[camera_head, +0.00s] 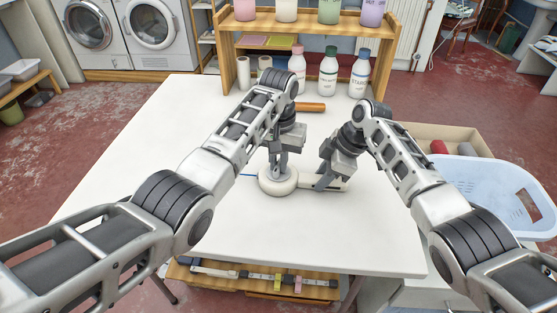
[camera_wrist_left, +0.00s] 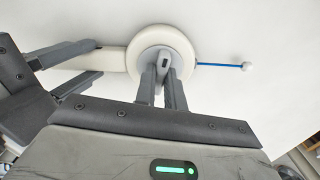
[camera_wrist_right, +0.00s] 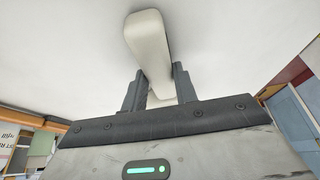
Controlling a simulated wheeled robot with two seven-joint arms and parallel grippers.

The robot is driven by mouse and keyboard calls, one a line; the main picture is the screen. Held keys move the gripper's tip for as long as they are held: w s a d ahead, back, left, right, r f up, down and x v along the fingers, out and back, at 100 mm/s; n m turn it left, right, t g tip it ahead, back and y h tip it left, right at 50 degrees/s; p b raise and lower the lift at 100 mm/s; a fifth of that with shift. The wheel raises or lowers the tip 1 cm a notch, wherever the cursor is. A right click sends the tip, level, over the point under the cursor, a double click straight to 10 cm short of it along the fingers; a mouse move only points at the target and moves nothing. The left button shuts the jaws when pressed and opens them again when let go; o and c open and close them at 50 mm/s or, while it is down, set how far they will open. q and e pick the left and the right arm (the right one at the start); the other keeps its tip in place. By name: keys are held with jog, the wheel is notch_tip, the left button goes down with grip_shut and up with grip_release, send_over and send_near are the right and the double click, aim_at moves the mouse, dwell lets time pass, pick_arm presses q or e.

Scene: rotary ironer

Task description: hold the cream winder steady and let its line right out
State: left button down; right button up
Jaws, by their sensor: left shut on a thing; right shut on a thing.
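The cream winder (camera_head: 272,188) lies on the white table, a round drum with a bar-shaped handle reaching right. It also shows in the left wrist view (camera_wrist_left: 140,60), and its handle shows in the right wrist view (camera_wrist_right: 148,40). My left gripper (camera_head: 279,168) points down at the drum's middle, shut on a small grey knob (camera_wrist_left: 164,62) there. My right gripper (camera_head: 326,181) is shut across the handle (camera_head: 340,183). A short stretch of blue line (camera_wrist_left: 215,65) sticks out of the drum, away from the handle, with a pale bead (camera_wrist_left: 246,66) at its end.
The white table (camera_head: 130,180) is clear around the winder, mostly to the left. A wooden shelf with bottles (camera_head: 328,75) stands at the back, and an orange-brown roll (camera_head: 311,107) lies before it. A pale blue basket (camera_head: 490,185) is beyond the right edge.

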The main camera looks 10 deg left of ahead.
aim_at(278, 163)
pick_arm(q)
jog(key=shift+r+n, duration=0.1)
jog(key=shift+n, duration=0.9)
pick_arm(e)
jog(key=shift+d+f, duration=0.1)
pick_arm(q)
jog(key=c, duration=1.5)
grip_release()
jog(key=shift+o, duration=0.2)
notch_tip(278, 163, up, 12)
